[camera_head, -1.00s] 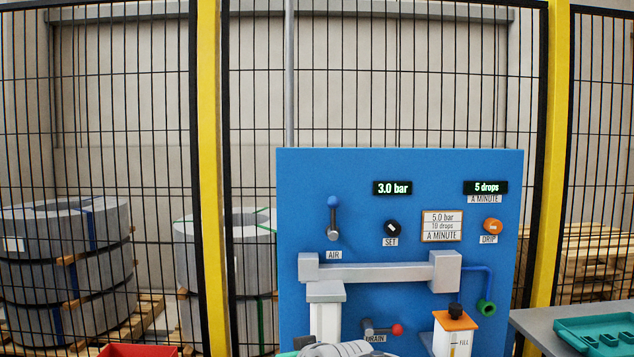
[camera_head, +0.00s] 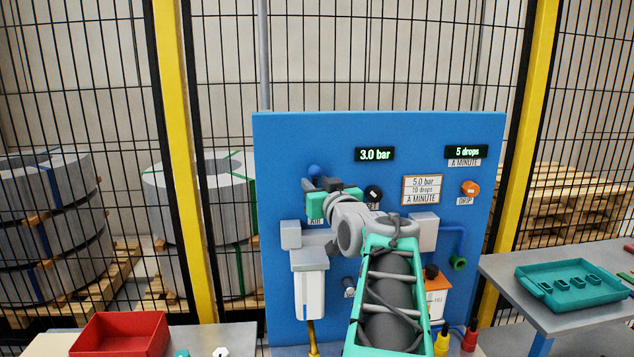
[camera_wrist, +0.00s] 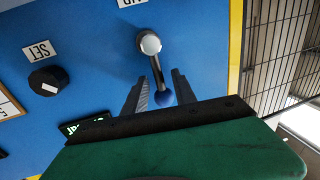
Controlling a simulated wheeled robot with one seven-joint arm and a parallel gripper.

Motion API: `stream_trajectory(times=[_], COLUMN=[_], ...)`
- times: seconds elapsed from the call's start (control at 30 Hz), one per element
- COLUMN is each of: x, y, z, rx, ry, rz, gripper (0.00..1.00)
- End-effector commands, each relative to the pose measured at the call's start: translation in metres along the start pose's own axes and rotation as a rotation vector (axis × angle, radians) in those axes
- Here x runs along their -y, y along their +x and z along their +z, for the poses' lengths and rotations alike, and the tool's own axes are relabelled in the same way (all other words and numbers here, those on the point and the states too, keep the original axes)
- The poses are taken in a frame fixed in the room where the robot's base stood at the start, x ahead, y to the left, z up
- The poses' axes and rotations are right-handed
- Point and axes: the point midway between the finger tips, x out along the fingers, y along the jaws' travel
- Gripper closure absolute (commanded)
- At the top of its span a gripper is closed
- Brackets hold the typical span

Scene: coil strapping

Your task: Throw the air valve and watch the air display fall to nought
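The air valve lever (camera_wrist: 155,70) is on the blue panel, with a grey pivot and a blue knob (camera_wrist: 164,97). In the head view the knob (camera_head: 314,172) points up, just above my gripper (camera_head: 325,185), which hides most of the lever. In the wrist view my gripper (camera_wrist: 159,85) is open, one finger on each side of the knob, with narrow gaps visible. The air display (camera_head: 375,154) is lit and reads 3.0 bar. In the wrist view the display (camera_wrist: 85,127) is partly hidden by my gripper.
A black SET knob (camera_head: 373,194) sits close right of my gripper. The orange DRIP knob (camera_head: 470,188) is farther right. A grey table (camera_head: 540,315) with a green tray (camera_head: 575,300) stands at right. A red bin (camera_head: 120,335) is at lower left.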

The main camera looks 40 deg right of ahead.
Motion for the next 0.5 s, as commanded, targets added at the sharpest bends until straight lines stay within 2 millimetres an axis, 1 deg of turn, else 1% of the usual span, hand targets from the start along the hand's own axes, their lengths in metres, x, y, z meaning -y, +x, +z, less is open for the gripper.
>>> stream_trajectory(times=[0.1, 0.13, 0.5], x=[-0.0001, -0.0001, -0.0001], y=[-0.0003, -0.0003, -0.0006], z=[0.0004, 0.0005, 0.0004], rx=[0.000, 0.000, 0.001], ry=[0.000, 0.000, 0.000], rz=[0.000, 0.000, 0.000], gripper=[0.67, 0.69, 0.99])
